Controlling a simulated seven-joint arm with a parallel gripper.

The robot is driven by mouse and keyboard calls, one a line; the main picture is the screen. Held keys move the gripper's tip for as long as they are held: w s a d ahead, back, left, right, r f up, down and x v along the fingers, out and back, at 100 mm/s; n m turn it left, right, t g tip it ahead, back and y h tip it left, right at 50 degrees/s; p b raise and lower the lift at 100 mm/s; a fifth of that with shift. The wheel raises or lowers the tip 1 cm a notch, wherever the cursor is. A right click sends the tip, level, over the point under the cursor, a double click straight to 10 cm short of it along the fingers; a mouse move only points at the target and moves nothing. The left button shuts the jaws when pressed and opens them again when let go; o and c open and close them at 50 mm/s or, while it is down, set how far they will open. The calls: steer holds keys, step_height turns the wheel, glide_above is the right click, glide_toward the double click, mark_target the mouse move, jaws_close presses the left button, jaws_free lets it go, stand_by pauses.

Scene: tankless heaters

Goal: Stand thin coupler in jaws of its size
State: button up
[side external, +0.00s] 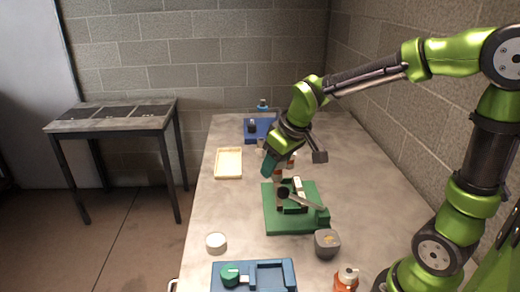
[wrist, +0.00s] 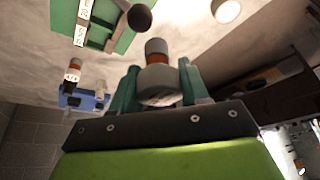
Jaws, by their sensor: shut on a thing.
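My gripper (wrist: 157,90) has its two teal fingers shut on a coupler (wrist: 156,48), a grey cylinder with an orange band and a wider grey part between the fingers. In the side view my gripper (side external: 273,170) is above the table, at the far left edge of a green jaw fixture (side external: 305,218) with a black ball-ended lever. That fixture also shows in the wrist view (wrist: 64,20). A blue jaw fixture (side external: 249,136) stands at the back and another blue one (side external: 276,268), with a green knob, at the front. The jaw gaps are not clear.
A cream tray (side external: 229,163) lies left of my gripper. A white round piece (side external: 216,243), a dark grey block (side external: 327,243) and an orange-and-white bottle (side external: 346,280) stand nearer the front. The table is bare between tray and round piece.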

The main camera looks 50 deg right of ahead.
steer(key=shift+s+a+r, duration=0.1)
steer(key=shift+s+r, duration=0.05)
steer(key=shift+s, duration=0.1)
step_height(320, 180, up, 5)
steer(key=shift+f, duration=0.1)
steer(key=s+d+m+h, duration=0.1)
steer(key=s+d+m, duration=0.15)
steer(key=d, duration=0.75)
steer(key=s+d+m+h, duration=0.1)
steer(key=s+d+m, duration=0.15)
steer(key=d, duration=0.75)
step_height(320, 180, down, 17)
steer(key=shift+n, duration=0.3)
steer(key=w+d, duration=0.2)
steer(key=w, duration=0.2)
steer(key=w+d+f, duration=0.1)
steer(key=w+d, duration=0.2)
steer(key=w, duration=0.2)
steer(key=w+d, duration=0.2)
steer(key=w, duration=0.3)
steer(key=shift+d+f, duration=0.15)
steer(key=shift+f, duration=1.85)
